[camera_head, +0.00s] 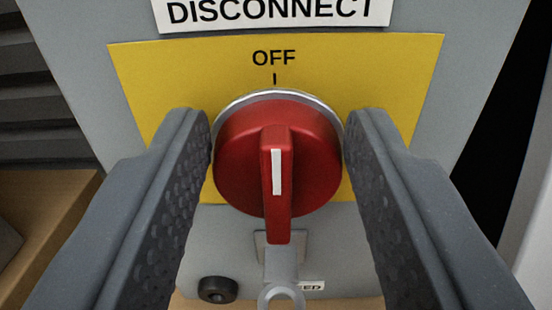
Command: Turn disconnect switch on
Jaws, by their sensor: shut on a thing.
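The red disconnect switch knob (237,160) sits in the middle of a yellow plate (400,75) on a grey panel. A raised grip bar with a white mark runs upright across the knob. The mark is in line with the tick under the word OFF. My gripper (278,150) is shut on the knob, with one dark padded finger against its left side and one against its right side. The fingers hide parts of the yellow plate's lower left and right.
A white DISCONNECT label (275,12) is above the plate. A brown box-like surface (45,215) is at the left.

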